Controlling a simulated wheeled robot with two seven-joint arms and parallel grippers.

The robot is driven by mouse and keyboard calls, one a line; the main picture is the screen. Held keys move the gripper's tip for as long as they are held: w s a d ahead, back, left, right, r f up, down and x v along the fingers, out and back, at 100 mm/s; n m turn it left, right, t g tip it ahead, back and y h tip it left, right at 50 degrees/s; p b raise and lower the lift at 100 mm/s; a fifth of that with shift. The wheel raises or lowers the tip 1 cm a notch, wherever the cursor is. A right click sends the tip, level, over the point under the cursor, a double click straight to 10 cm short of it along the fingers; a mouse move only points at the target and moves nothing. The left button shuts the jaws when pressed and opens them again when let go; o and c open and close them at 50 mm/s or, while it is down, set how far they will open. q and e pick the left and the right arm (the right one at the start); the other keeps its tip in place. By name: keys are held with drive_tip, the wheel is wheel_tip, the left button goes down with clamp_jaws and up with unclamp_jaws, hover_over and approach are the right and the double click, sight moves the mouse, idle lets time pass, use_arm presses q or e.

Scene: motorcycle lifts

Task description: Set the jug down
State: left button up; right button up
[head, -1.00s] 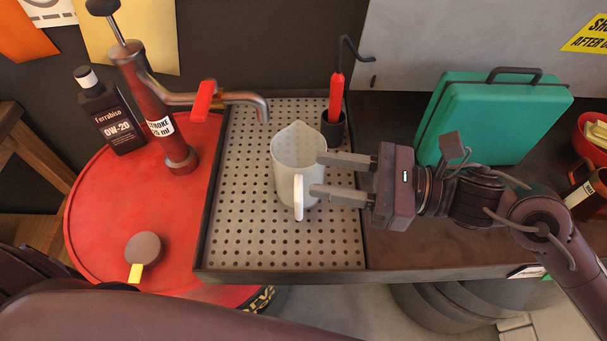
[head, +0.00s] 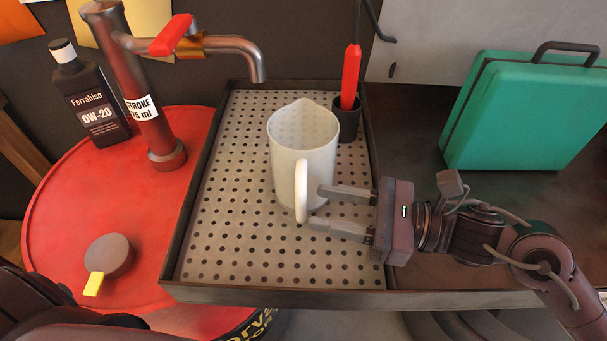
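The white jug (head: 288,160) stands upright on the perforated drip tray (head: 235,245) in the middle of the head view, its spout away from me and its handle (head: 301,188) toward me. My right gripper (head: 315,206) comes in from the right, fingers parted with a clear gap. Its fingertips end just right of the handle's lower part, and the handle does not appear to be between them. Whether a fingertip touches the jug I cannot tell. My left gripper is not in view.
A pump with a spout (head: 235,48) stands on the red drum (head: 75,205) at left, with an oil bottle (head: 92,100) and a dark cap (head: 110,255). A red-handled tool (head: 351,75) stands in a black cup (head: 348,122) behind the jug. A green case (head: 520,115) is at right.

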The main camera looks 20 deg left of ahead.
sight(303, 173)
drive_tip(key=a+p, duration=0.3)
drive_tip(key=a, duration=0.4)
drive_tip(key=shift+s+r, duration=0.15)
drive_tip(key=shift+r, duration=0.05)
drive_tip(key=shift+d, duration=0.15)
clamp_jaws()
